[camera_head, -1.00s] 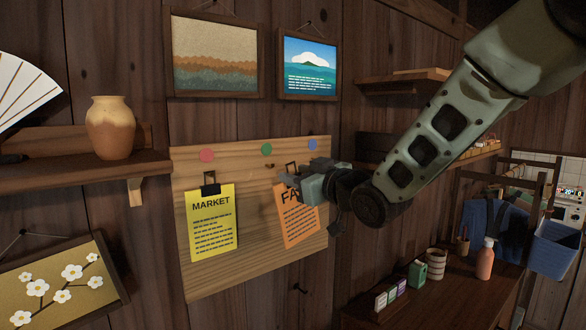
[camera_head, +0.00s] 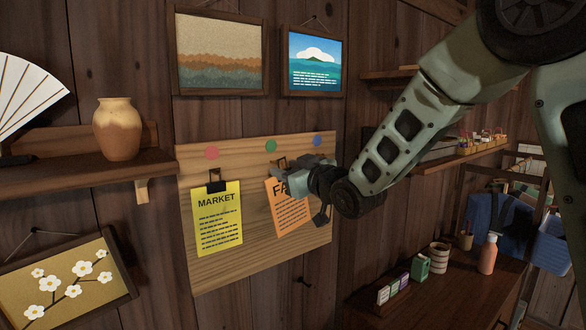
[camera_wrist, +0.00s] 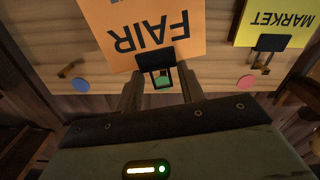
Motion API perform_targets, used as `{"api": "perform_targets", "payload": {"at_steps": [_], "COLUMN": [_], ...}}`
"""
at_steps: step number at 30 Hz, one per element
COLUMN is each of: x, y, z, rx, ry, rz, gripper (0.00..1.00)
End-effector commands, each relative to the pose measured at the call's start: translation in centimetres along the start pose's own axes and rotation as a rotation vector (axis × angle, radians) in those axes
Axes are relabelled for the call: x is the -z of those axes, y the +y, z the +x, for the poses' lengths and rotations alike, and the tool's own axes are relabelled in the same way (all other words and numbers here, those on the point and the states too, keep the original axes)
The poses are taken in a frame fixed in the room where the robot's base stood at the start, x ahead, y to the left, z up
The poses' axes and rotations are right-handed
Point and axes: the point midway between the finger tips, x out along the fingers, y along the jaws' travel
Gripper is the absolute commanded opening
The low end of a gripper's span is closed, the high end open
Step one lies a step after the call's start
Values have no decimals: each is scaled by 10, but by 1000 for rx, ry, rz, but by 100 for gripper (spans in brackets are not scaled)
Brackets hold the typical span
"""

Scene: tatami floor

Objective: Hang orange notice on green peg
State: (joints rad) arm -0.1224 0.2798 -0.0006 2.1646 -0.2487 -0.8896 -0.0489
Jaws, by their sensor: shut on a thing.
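The orange notice (camera_head: 290,207), headed FAIR, hangs from a black clip with a wire loop (camera_head: 280,163). My gripper (camera_head: 300,172) is shut on the clip at the notice's top, in front of the board. In the wrist view the notice (camera_wrist: 140,25) appears upside down, with the clip (camera_wrist: 158,62) between my fingers (camera_wrist: 160,88). The green disc (camera_head: 271,146) is on the board just above the loop; it also shows through the loop in the wrist view (camera_wrist: 162,81). The peg below it is hidden; I cannot tell whether the loop is around it.
A yellow MARKET notice (camera_head: 217,220) hangs left, under the red disc (camera_head: 211,153). The blue disc (camera_head: 317,141) is to the right; a bare peg (camera_wrist: 70,70) shows near it in the wrist view. Framed pictures (camera_head: 314,62) hang above the wooden board (camera_head: 205,280).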

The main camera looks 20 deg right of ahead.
Motion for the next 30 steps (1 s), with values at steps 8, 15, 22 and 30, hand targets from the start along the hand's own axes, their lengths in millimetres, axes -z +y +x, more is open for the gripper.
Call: {"api": "perform_targets", "payload": {"at_steps": [8, 15, 22, 30], "x": [1, -8, -7, -6], "y": [0, -2, -1, -1], "z": [16, 28, 30, 31], "rx": [1, 0, -1, 0], "ry": [-2, 1, 1, 0], "rz": [1, 0, 0, 0], "gripper": [6, 6, 6, 6]}}
